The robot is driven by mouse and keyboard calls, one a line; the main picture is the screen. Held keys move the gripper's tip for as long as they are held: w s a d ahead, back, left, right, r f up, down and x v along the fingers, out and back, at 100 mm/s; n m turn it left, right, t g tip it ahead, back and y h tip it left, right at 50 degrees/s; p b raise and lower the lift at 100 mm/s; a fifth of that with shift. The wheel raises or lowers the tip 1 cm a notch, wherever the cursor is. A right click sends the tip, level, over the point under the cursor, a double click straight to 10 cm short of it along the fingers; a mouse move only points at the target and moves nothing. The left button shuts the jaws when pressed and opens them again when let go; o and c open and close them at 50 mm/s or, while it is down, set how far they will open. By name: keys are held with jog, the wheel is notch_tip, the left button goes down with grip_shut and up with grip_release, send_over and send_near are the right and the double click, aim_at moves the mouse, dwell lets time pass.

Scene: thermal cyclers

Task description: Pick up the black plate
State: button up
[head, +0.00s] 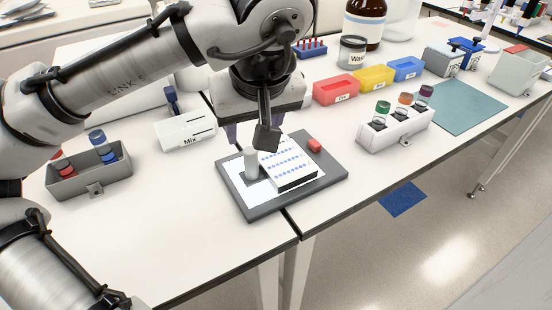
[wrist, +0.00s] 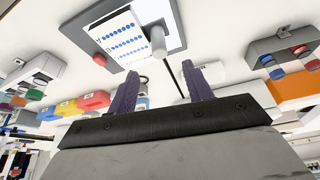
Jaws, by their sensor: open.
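The plate (head: 288,166) has a white top with rows of blue dots and a black side. It lies on a grey board with a white sheet (head: 232,192). In the wrist view the plate (wrist: 122,40) is beyond the fingers, toward the top. My gripper (head: 255,137) hangs above the board, behind and left of the plate in the head view, partly hidden by a dark part of my arm. In the wrist view my gripper (wrist: 164,80) shows two purple fingers spread apart with nothing between them.
A white box marked Mix (head: 186,130) and a grey tube rack (head: 90,178) are left. A white tube rack (head: 396,131) stands right. Front table is clear.

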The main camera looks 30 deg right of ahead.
aim_at(250, 151)
jog(key=x, duration=1)
jog(key=shift+w+r, duration=0.15)
grip_shut()
